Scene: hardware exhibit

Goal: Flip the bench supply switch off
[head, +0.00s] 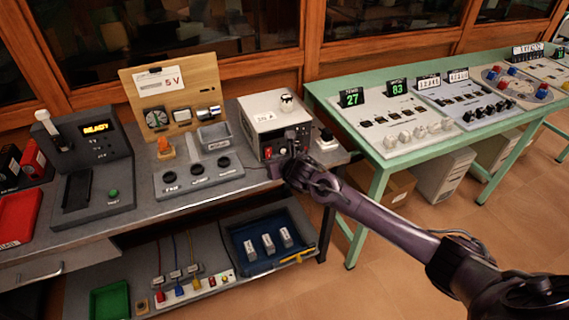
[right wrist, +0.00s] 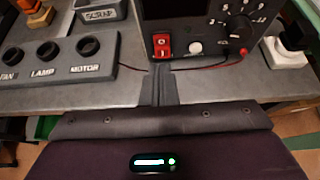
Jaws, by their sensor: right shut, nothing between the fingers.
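The bench supply (head: 262,107) is a light box with a dark front panel, near the right end of the grey bench. Its red switch (head: 268,153) sits low on the left of that panel. In the right wrist view the red rocker switch (right wrist: 163,45) shows clearly, with a white mark on it. My right gripper (head: 276,168) is shut and empty in front of the supply. In the right wrist view its closed fingertips (right wrist: 162,68) are just below the switch; I cannot tell whether they touch it. My left gripper is not in view.
Left of the supply are a panel with FAN, LAMP and MOTOR knobs (right wrist: 62,71) and a grey SCRAP bin (head: 214,136). A white-based black knob (head: 326,139) stands to the right. A red wire runs across the front of the supply. A green table (head: 375,155) stands further right.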

